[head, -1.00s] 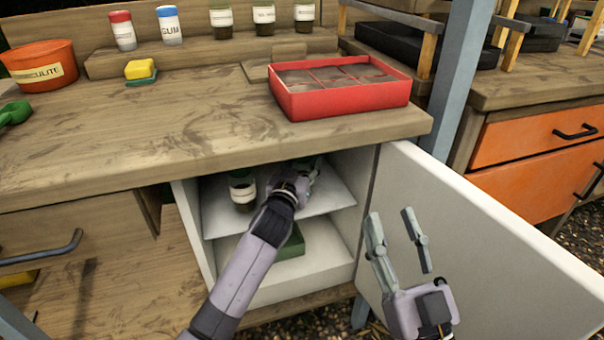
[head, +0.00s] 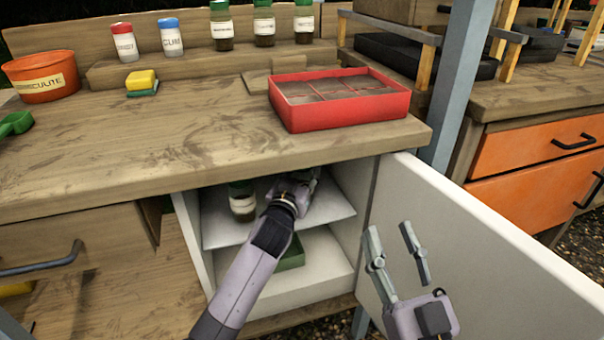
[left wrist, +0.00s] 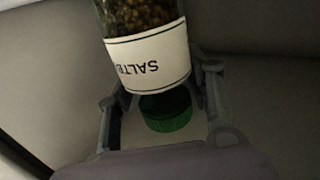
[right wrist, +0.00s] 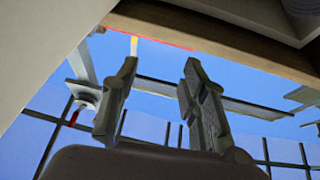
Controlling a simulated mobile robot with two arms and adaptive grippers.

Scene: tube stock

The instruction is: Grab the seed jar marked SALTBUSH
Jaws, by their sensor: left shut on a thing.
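The jar marked SALT… (left wrist: 150,62) fills the upper middle of the left wrist view; the rest of its label is out of sight. It has a white label, a green lid (left wrist: 167,115) and brown seeds, and appears upside down there. My left gripper (left wrist: 160,88) is shut on this jar, one finger on each side. In the head view my left gripper (head: 300,184) is inside the white cabinet, above its upper shelf, and my arm largely hides the held jar. My right gripper (head: 390,228) is open and empty in front of the cabinet door.
Another jar (head: 242,203) stands on the upper shelf (head: 222,232), left of my left arm. A green box (head: 292,252) sits on the lower shelf. The open white door (head: 470,240) stands at right. The bench top (head: 190,140) overhangs the cabinet and holds a red tray (head: 350,113).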

